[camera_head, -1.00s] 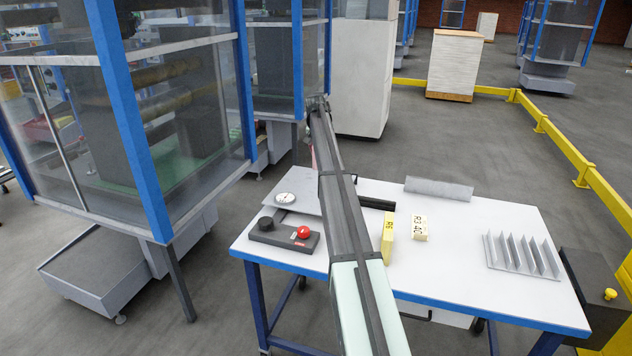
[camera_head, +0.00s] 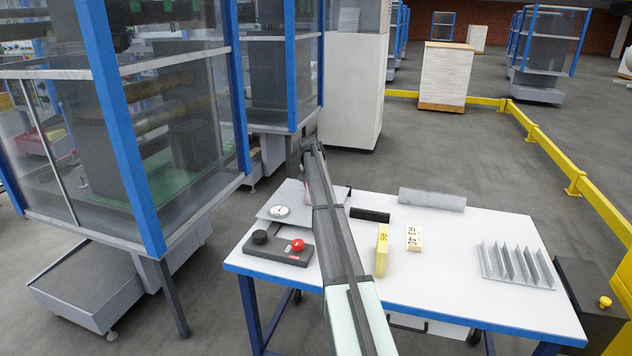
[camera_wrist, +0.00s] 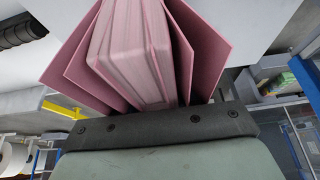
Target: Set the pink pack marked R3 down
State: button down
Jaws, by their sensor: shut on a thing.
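A pink pack (camera_wrist: 136,50) with pale page edges fills the upper middle of the wrist view. Pink sheets or plates flank it on both sides. My gripper (camera_wrist: 150,105) is shut on it. The dark bar of the gripper crosses below the pack, and the fingertips cannot be made out clearly. No mark shows on the pink pack in this view. In the head view my arm reaches over the left part of the white table (camera_head: 450,270), and it mostly hides the gripper and the pack. Whether the pack touches anything is hidden.
Blue-framed machines stand left.

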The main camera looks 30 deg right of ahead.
jog(key=c, duration=0.7)
grip_release()
jog(key=shift+f, duration=0.1)
jog(key=v, duration=1.2)
